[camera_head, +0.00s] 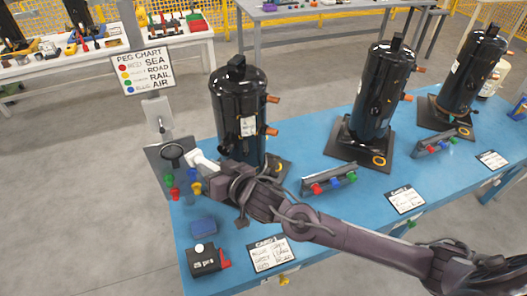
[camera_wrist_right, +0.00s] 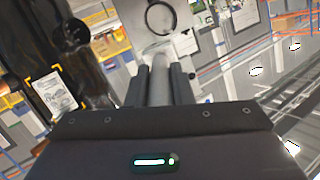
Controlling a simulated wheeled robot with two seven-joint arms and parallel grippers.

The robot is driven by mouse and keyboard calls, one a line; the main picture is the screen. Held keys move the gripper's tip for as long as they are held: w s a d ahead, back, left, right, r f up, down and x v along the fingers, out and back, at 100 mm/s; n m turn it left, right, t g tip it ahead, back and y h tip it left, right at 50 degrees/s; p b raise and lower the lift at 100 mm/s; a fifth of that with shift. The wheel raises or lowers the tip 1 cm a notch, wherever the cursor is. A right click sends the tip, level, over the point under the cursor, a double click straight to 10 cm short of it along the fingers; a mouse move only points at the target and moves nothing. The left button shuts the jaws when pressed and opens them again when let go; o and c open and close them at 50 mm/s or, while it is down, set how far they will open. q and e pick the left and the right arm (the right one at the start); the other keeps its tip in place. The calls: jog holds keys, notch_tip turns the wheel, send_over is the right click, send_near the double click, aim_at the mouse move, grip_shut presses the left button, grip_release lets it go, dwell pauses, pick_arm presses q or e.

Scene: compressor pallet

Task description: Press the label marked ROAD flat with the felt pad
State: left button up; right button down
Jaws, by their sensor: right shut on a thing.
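My right gripper (camera_head: 217,167) is shut on a pale tool with a whitish head (camera_head: 201,159), beside the nearest black compressor (camera_head: 236,95). In the right wrist view, the fingers (camera_wrist_right: 160,85) close around its grey shaft (camera_wrist_right: 159,78). I cannot tell whether this tool is the felt pad; its working face is hidden. A white label (camera_head: 249,127) is on the nearest compressor, and a label also shows in the right wrist view (camera_wrist_right: 55,91). Its print is too small to read as ROAD. My left gripper is not in view.
A peg chart (camera_head: 143,70) pairs yellow with ROAD. A grey panel (camera_head: 157,158) with a black ring and coloured pegs stands at the blue table's left end. Two more compressors (camera_head: 377,95) (camera_head: 468,80) stand right.

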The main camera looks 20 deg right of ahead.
jog(key=w+d+m+t+h, duration=0.2)
jog(key=d+h, duration=0.1)
jog(key=d, duration=0.4)
jog(key=w+d+f+m+t+h+b, duration=0.1)
jog(key=w+d+m+t+h, duration=0.1)
jog(key=d, duration=0.5)
jog(key=shift+w+m+t+h, duration=0.3)
jog(key=shift+w+m+h, duration=0.3)
jog(key=shift+h, duration=0.2)
jog(key=shift+w+b, duration=0.3)
jog(key=shift+s, duration=0.1)
jog(key=s+p, duration=0.1)
jog(key=s, duration=0.2)
jog(key=shift+s+p, duration=0.1)
jog(key=shift+p, duration=0.3)
jog(key=shift+f, duration=0.1)
